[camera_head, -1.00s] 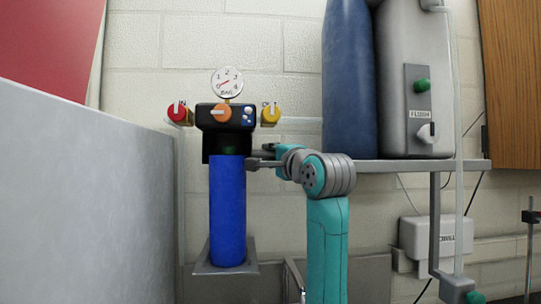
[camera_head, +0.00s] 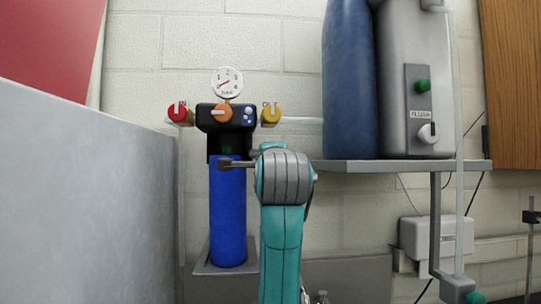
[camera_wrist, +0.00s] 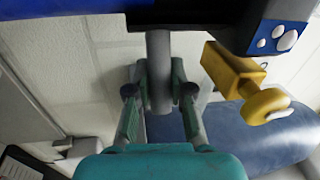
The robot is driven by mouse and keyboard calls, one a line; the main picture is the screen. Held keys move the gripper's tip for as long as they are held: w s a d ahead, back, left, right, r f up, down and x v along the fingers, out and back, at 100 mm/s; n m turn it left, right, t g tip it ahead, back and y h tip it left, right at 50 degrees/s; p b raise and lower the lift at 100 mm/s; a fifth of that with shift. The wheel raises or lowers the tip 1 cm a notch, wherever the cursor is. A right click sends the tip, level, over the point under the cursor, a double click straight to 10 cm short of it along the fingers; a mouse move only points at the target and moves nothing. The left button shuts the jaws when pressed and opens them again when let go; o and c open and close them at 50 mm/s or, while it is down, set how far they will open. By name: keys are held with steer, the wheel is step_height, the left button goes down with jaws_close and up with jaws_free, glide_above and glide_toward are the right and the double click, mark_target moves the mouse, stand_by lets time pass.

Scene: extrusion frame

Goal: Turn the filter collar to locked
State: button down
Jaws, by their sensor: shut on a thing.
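The filter's blue housing (camera_head: 228,220) stands upright below its black head in the head view. My gripper (camera_head: 226,163) reaches in from the right, in front of the housing's top. In the wrist view, my gripper (camera_wrist: 159,88) has its fingers on both sides of a grey handle (camera_wrist: 159,55) and is shut on it. The handle runs up to the dark part at the top edge. The housing shows blue at the upper left (camera_wrist: 30,12).
A red knob (camera_head: 177,111), an orange knob (camera_head: 221,113) and a yellow knob (camera_head: 271,114) sit by the head, under a round gauge (camera_head: 227,83). A shelf (camera_head: 400,166) with tanks is at the right. A grey panel (camera_head: 80,190) stands at the left.

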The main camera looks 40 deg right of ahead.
steer(key=shift+s+a+m+g+h, duration=0.25)
steer(key=shift+a+m+g+h, duration=1.1)
steer(key=shift+g, duration=0.65)
steer(key=shift+s+a+m+g+h, duration=0.2)
steer(key=shift+a+m+g+h, duration=1.15)
steer(key=shift+g, duration=0.65)
steer(key=shift+s+a+m+g+h, duration=0.25)
steer(key=shift+a+m+g+h, duration=1.15)
steer(key=shift+g, duration=0.6)
steer(key=shift+d, duration=0.2)
steer(key=c, duration=1)
jaws_free()
